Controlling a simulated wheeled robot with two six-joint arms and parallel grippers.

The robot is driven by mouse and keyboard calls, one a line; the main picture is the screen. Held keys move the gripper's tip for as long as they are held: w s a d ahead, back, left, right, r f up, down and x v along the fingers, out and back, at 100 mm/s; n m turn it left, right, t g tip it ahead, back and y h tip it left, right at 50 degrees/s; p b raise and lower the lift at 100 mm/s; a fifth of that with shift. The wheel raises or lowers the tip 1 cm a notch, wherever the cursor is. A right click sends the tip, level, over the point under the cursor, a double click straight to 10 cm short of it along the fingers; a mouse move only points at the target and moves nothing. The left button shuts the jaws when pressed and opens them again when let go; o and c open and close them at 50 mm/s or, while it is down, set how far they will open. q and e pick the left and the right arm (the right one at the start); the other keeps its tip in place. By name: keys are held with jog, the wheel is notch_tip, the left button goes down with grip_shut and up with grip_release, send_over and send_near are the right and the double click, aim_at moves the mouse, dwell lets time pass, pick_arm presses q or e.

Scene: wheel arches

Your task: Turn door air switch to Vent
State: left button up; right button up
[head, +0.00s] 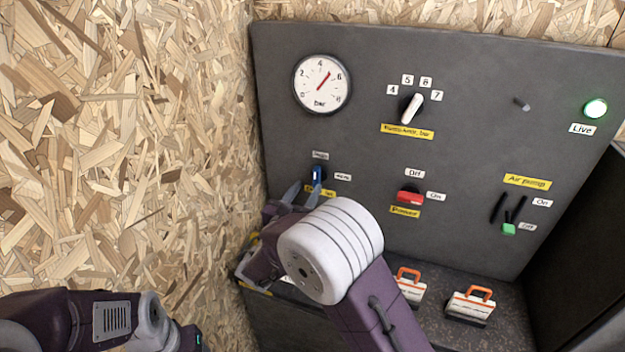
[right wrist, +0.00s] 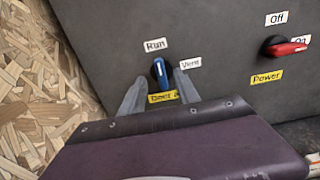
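The door air switch is a blue knob (head: 317,175) on the dark panel, with a white line on its handle. In the right wrist view the knob (right wrist: 160,73) stands nearly upright, toward the Run label (right wrist: 155,44); the Vent label (right wrist: 190,62) is to its right. A yellow label (right wrist: 163,97) below is partly hidden by my gripper. My right gripper (head: 303,190) is at the knob. In the right wrist view its fingers (right wrist: 159,77) are apart, one on each side of the knob; I cannot tell whether they touch it. My left gripper is out of view.
A red Power switch (head: 410,195) is right of the knob, below a white selector (head: 411,108). A gauge (head: 322,84) is above. A green-tipped air pump lever (head: 509,228) is farther right. Orange-handled boxes (head: 470,305) stand below. A chipboard wall (head: 130,150) closes the left side.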

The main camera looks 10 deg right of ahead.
aim_at(315, 177)
jog(key=x, duration=0.6)
grip_shut()
jog(key=shift+f+m+b, duration=0.2)
jog(key=shift+m+b, duration=0.1)
jog(key=shift+b, duration=0.15)
jog(key=m+b, duration=0.2)
jog(key=b, duration=0.3)
jog(key=m+b, duration=0.3)
jog(key=b, duration=0.2)
jog(key=d+f+m+b, duration=0.1)
jog(key=m+b, duration=0.2)
jog(key=b, duration=0.2)
jog(key=shift+s, duration=0.4)
jog(key=m+b, duration=0.2)
jog(key=b, duration=0.1)
jog(key=m+b, duration=0.3)
jog(key=b, duration=0.1)
jog(key=m+b, duration=0.2)
jog(key=b, duration=0.2)
jog(key=shift+s+d+f+m, duration=0.1)
jog(key=shift+d+f+m, duration=0.1)
jog(key=shift+f+m, duration=0.15)
jog(key=shift+m+b, duration=0.85)
jog(key=shift+b, duration=0.2)
jog(key=shift+r, duration=0.1)
